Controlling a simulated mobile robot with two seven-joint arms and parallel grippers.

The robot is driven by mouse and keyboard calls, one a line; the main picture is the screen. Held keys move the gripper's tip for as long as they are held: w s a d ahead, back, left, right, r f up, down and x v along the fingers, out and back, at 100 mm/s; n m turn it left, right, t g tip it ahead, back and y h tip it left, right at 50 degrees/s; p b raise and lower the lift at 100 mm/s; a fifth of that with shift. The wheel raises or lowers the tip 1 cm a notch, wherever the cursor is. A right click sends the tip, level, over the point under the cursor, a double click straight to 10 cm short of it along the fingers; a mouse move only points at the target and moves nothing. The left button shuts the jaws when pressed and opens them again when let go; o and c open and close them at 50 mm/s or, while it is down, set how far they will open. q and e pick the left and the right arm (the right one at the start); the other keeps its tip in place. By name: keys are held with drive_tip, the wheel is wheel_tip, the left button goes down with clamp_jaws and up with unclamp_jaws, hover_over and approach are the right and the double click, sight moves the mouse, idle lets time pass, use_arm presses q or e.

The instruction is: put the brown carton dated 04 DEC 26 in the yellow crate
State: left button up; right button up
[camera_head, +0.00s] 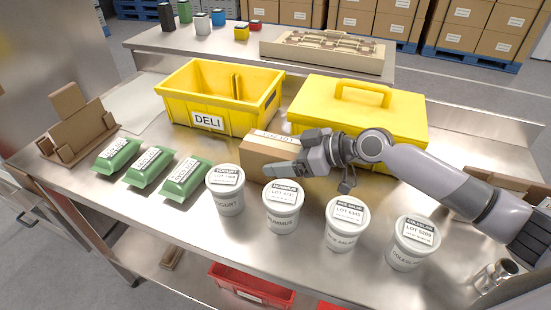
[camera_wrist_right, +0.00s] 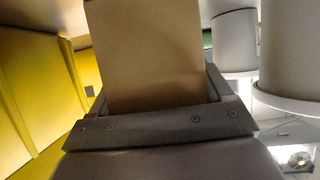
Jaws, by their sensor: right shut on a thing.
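A brown carton (camera_head: 258,163) with a white label on top stands on the steel table, in front of the gap between the yellow crate (camera_head: 190,121) and a yellow lidded box. The carton's date is too small to read. My right gripper (camera_head: 288,165) is shut on the carton from its right side; its near finger lies along the front face. In the right wrist view, the carton (camera_wrist_right: 150,50) fills the space between the fingers. The yellow crate, marked DELI, is open, and its visible inside looks empty. My left gripper is not in view.
White tubs (camera_head: 283,207) stand in a row close in front of the carton. Green packs (camera_head: 150,167) lie to the left. The yellow lidded box (camera_head: 385,112) stands behind my right arm. A brown cardboard holder (camera_head: 75,130) stands far left.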

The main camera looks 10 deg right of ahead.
drive_tip(key=shift+r, duration=0.25)
